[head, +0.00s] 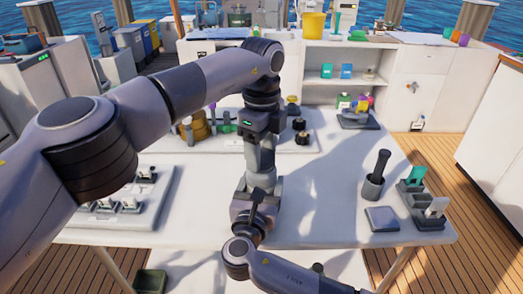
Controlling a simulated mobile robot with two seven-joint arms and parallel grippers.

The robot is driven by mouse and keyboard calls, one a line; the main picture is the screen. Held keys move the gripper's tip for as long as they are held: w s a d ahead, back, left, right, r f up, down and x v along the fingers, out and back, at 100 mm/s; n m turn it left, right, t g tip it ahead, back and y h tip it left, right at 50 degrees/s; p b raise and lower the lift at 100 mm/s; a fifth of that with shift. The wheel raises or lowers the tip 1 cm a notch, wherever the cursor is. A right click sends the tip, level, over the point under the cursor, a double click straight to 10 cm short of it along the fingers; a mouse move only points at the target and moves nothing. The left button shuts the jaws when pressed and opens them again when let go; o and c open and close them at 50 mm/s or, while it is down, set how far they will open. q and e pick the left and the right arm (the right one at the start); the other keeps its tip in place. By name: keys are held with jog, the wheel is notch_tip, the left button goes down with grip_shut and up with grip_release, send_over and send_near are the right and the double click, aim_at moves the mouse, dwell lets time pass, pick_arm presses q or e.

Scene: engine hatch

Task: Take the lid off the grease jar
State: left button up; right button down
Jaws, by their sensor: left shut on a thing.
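My left arm reaches in from the left, bends at the top middle and points down. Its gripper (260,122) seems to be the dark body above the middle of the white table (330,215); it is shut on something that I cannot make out. My other arm comes in from the bottom, and its links overlap the left wrist in the picture, so its gripper cannot be made out. I cannot pick out the grease jar or its lid for certain. A brownish-gold round container (200,128) stands left of the left gripper, partly hidden.
Small parts stand in a tray (163,208) on the left. A dark cup with a black handle (373,188), a flat grey pad (382,219) and a dark holder (423,214) stand on the right. Dark knobs (301,137) stand right of the gripper. The right-middle tabletop is clear.

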aim_at(262, 155)
pick_arm(q)
jog(key=shift+r, duration=0.95)
jog(key=shift+r, duration=2.05)
pick_arm(e)
grip_release()
jog(key=shift+s, duration=0.1)
